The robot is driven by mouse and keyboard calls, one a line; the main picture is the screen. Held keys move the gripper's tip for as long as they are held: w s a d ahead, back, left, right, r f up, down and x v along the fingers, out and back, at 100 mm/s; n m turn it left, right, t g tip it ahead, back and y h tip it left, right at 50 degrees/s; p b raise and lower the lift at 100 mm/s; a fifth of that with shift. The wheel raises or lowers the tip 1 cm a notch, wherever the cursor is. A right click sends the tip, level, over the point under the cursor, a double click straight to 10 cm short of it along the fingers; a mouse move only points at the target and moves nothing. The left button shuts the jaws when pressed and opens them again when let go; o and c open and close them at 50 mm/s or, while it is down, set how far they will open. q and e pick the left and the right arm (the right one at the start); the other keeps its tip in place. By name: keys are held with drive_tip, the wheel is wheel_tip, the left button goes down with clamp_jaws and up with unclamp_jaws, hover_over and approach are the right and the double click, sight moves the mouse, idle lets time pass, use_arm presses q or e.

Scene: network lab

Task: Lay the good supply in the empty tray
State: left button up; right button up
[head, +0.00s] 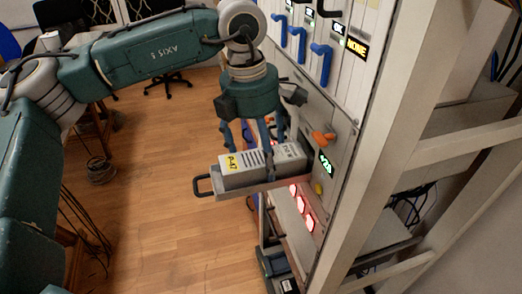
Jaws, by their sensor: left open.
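The supply (262,167) is a light grey box with a yellow label and vent slots. It lies in a pulled-out grey tray (222,194) with a black handle, which sticks out from the rack front. My left gripper (256,146) points down over the supply, its fingers spread. One finger hangs in front of the box's near side; whether any finger touches it I cannot tell. The far fingertips are partly hidden behind the supply. The tray floor is mostly hidden by the supply. My right gripper is not in view.
The rack panel (340,110) stands right of the tray, with blue handles (321,62), an orange knob (323,138), a green display (326,163) and red lit indicators (306,207). A pale frame post (385,120) stands nearer.

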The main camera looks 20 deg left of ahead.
use_arm(q)
wheel_tip(320, 180, up, 12)
drive_tip(key=a, duration=0.1)
drive_tip(key=shift+s, duration=0.45)
